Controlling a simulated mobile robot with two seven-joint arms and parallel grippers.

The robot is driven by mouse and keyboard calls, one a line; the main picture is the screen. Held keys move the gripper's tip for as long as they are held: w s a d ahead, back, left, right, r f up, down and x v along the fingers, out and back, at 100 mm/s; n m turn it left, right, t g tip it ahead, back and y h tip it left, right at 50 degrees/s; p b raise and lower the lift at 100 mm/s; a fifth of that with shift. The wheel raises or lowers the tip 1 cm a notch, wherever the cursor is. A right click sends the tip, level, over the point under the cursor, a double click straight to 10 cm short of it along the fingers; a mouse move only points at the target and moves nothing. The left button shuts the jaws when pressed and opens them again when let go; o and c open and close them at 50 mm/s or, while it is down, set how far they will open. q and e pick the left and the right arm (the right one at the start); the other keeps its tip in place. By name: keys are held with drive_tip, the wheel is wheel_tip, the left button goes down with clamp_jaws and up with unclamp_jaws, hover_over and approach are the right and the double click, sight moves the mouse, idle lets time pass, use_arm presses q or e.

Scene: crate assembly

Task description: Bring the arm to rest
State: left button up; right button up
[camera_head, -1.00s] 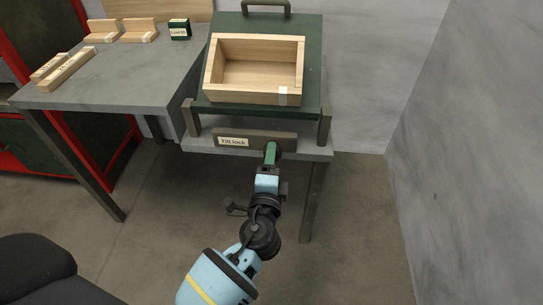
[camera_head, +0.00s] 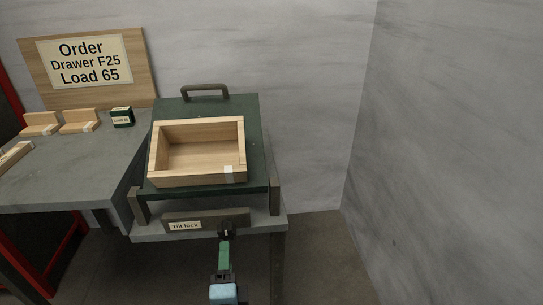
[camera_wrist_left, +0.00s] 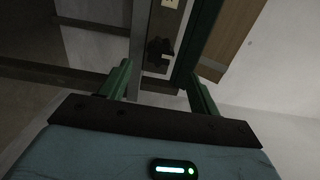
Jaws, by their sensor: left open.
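My left gripper (camera_head: 225,243) points up at the front of the stand, just below the dark knob (camera_head: 227,228) at the right end of the "Till lock" bar (camera_head: 181,226). In the left wrist view its two green fingers (camera_wrist_left: 160,88) are spread with nothing between them. The dark knob (camera_wrist_left: 158,52) shows beyond the fingertips, apart from them. Most of my left arm is below the head view. My right gripper is not in view.
An open, empty wooden drawer box (camera_head: 198,180) sits on the dark green tilting board (camera_head: 258,150) with a handle (camera_head: 204,90). A grey table (camera_head: 75,170) at left holds wooden pieces and a small green "Load 65" box (camera_head: 122,117). An order sign (camera_head: 86,62) stands behind.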

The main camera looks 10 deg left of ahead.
use_arm(q)
drive_tip(key=s+a+f+n+g+h, duration=0.35)
drive_tip(key=s+f+n+g, duration=0.2)
drive_tip(key=s+f, duration=1.2)
drive_tip(key=s+a+f+n+g+h, duration=0.1)
drive_tip(key=s+f+n+g+h, duration=0.2)
drive_tip(key=s, duration=1.1)
drive_tip(key=s+a+n+g, duration=0.1)
drive_tip(key=s+n+g, duration=0.3)
drive_tip(key=s, duration=1)
drive_tip(key=w+r+t+p, duration=0.2)
drive_tip(key=w+r+p, duration=0.1)
drive_tip(key=r+p, duration=1.1)
drive_tip(key=w+d+r+t+p, duration=0.1)
drive_tip(key=w+r+p, duration=0.3)
drive_tip(key=r+p, duration=1.1)
drive_tip(key=shift+w+d+t, duration=0.2)
drive_tip(key=shift+d+t, duration=0.05)
drive_tip(key=shift+t, duration=0.2)
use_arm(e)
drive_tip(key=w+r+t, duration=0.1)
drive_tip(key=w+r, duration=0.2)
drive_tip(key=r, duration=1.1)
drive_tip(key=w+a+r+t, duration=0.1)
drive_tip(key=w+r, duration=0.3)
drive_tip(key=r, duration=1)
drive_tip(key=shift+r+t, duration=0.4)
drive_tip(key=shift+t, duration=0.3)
